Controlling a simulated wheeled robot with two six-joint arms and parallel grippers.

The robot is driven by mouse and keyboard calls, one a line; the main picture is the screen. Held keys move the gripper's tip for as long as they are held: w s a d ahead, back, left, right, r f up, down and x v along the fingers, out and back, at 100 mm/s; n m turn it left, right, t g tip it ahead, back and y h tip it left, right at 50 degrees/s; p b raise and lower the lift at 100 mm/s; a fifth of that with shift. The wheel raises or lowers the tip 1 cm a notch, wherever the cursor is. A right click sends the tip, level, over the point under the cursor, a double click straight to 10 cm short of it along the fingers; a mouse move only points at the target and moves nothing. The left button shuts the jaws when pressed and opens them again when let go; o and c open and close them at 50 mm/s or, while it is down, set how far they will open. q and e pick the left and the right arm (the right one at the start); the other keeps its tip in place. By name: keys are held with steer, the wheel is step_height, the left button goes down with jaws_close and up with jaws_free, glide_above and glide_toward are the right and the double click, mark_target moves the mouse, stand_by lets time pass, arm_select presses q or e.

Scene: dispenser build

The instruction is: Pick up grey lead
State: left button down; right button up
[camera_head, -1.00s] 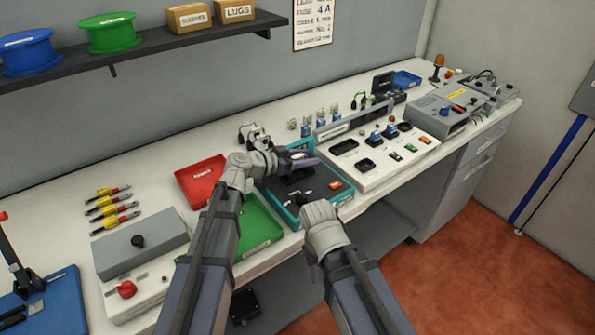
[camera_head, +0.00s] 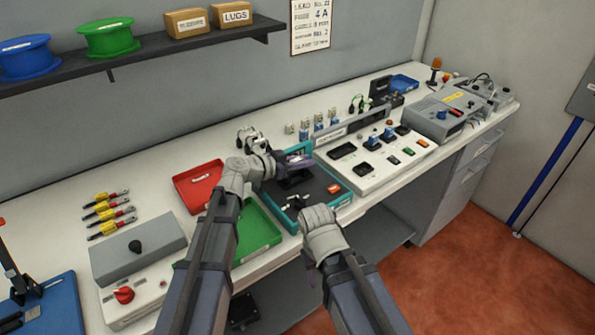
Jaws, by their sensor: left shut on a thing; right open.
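My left gripper (camera_head: 298,160) is above the back part of the teal-rimmed tray (camera_head: 341,201). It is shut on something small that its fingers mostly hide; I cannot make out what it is. A dark block (camera_head: 295,181) sits in the tray just below these fingers. Small black pieces (camera_head: 296,203) and an orange piece (camera_head: 334,188) also lie in the tray. My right gripper (camera_head: 312,272) is low at the bench's front edge, in front of the tray. It is open, with its fingers mostly hidden behind my wrist. I cannot pick out a grey lead for certain.
A red tray (camera_head: 199,188) and a green tray (camera_head: 260,228) lie left of the teal tray. A white panel (camera_head: 375,174) with black sockets stands to the right. A grey box (camera_head: 138,249) and several yellow-red tools (camera_head: 107,205) are at the left.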

arm_select(q)
steer(key=shift+r, duration=0.15)
step_height(320, 180, up, 10)
steer(key=p, duration=1)
steer(key=shift+s+d+f, duration=0.1)
steer(key=shift+d+f, duration=0.05)
steer(key=shift+f, duration=0.05)
